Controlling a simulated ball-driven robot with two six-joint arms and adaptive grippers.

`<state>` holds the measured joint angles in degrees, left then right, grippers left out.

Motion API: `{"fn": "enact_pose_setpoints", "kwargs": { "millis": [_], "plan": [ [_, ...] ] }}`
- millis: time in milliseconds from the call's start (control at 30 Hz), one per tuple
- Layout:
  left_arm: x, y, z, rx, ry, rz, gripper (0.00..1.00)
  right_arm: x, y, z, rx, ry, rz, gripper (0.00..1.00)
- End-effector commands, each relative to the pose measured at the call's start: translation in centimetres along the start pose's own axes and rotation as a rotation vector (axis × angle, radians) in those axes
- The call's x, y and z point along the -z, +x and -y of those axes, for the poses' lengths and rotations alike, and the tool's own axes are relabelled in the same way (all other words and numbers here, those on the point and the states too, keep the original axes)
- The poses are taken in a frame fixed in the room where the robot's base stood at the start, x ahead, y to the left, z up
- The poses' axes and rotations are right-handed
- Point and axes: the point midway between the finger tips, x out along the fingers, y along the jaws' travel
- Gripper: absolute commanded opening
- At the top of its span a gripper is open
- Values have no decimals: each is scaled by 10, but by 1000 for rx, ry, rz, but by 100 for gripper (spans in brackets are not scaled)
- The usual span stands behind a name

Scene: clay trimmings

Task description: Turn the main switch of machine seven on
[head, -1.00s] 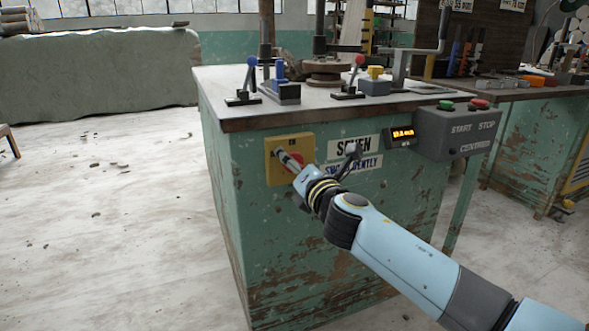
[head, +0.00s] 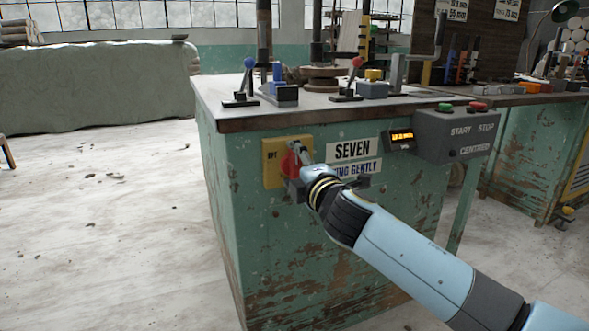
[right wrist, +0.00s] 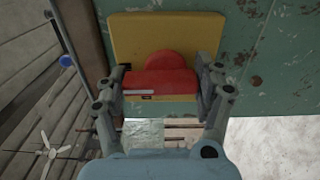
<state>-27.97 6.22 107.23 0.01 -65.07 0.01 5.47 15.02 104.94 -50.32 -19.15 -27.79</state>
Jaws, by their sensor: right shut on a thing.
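My right gripper (head: 296,168) is shut on the knob, one finger at the upper side and one lower. In the right wrist view the red knob (right wrist: 160,86) sits between both fingers (right wrist: 166,74), in front of the yellow plate (right wrist: 135,32). My left gripper is out of view.
A grey start/stop box (head: 455,133) and a small lit display (head: 401,138) are right of the sign. Levers, including a blue-topped one (head: 249,64) and a red-topped one (head: 356,64), stand on the worktop above. The floor at left is largely open.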

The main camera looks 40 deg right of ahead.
Motion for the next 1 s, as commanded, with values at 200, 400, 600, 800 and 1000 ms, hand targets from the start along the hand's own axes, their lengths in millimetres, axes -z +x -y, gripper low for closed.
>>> {"fn": "enact_pose_setpoints", "kwargs": {
  "millis": [200,400,600,800,1000],
  "plan": [
    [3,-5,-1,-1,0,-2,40,-1,0,2,3,43,1,37],
    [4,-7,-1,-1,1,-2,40,-1,0,1,3,52,1,37],
    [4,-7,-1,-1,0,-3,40,-1,0,1,3,52,2,37],
    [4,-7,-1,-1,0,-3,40,-1,0,1,2,51,1,90],
    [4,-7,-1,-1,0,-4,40,0,0,1,1,50,1,92]
  ]
}}
